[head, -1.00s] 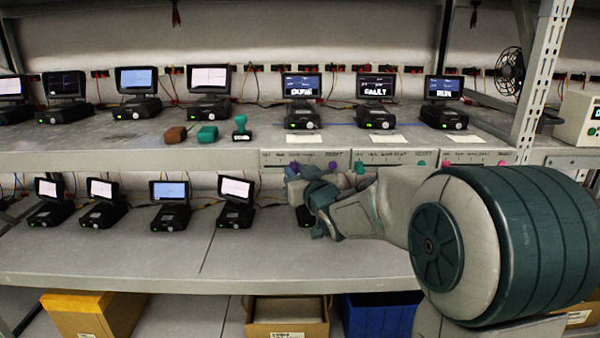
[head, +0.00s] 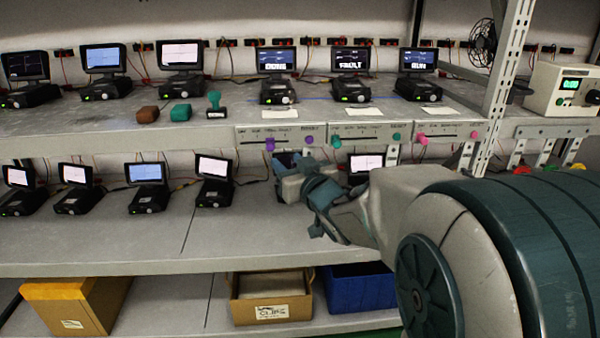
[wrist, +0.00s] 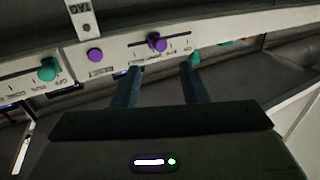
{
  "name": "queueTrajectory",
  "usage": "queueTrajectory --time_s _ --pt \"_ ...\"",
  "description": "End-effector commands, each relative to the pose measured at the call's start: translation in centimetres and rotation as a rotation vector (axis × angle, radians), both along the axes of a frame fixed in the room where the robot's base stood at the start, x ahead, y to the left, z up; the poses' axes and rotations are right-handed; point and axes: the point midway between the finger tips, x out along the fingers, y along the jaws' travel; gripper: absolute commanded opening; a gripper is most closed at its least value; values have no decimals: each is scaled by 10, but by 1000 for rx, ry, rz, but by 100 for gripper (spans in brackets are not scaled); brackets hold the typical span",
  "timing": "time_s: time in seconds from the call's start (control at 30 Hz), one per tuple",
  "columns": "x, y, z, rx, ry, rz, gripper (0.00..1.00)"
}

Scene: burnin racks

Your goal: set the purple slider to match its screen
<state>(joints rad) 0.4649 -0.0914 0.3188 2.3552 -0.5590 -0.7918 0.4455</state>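The screen above that panel (head: 277,60) seems to read "DONE". The slot's labels are too small to read surely. My gripper (head: 305,188) is below and right of the slider. In the wrist view my gripper (wrist: 161,68) is open and empty, its fingers apart; the purple slider (wrist: 156,42) shows beyond the gap between the tips, apparently untouched.
Teal (head: 335,142) and pink (head: 422,138) sliders sit on panels to the right, under the "FAULT" (head: 350,60) and "RUN" screens. A metal upright (head: 500,75) stands right. Several monitors fill the lower shelf, whose front strip (head: 120,250) is clear.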

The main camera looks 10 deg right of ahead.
Motion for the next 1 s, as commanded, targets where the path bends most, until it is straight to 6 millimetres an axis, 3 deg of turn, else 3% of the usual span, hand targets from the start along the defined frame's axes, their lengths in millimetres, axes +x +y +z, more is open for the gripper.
queueTrajectory --time_s 0.13,0.33,0.8,1.0 --pt "-26 -5 1 -2 0 0 39" --pt "-44 -11 0 0 1 0 39" --pt "-49 -12 0 -3 7 -5 39" --pt "-52 -25 3 -45 113 -109 39"
